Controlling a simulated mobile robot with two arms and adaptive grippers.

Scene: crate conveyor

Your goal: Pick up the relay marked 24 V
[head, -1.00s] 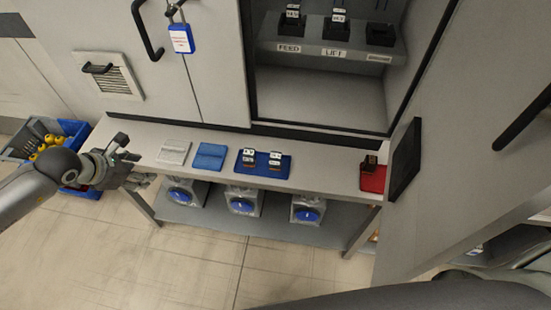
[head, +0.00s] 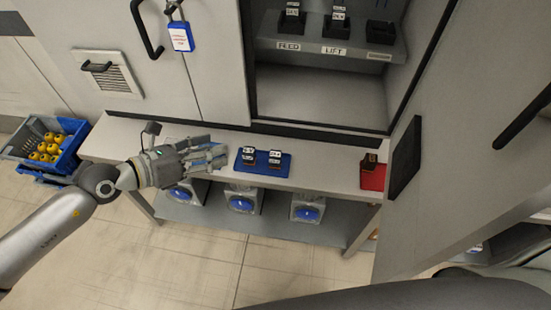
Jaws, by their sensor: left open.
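Two small dark relays with white labels stand on a blue tray (head: 265,170) on the bench: a left one (head: 249,156) and a right one (head: 275,157). Their labels are too small for me to read surely, so I cannot tell which is 24 V. Two more relays sit in the cabinet above the plates FEED (head: 291,18) and LIFT (head: 337,22). Another dark relay (head: 370,161) is on a red tray (head: 373,179) at the bench's right end. My left gripper (head: 222,154) is open and empty, just left of the blue tray. My right gripper is out of view.
The bench (head: 325,174) is clear between the blue and red trays. The cabinet's open door (head: 445,130) stands at the right. A third cabinet socket (head: 380,33) looks empty. A blue crate (head: 67,150) with yellow items is at the far left. A blue padlock tag (head: 181,37) hangs above.

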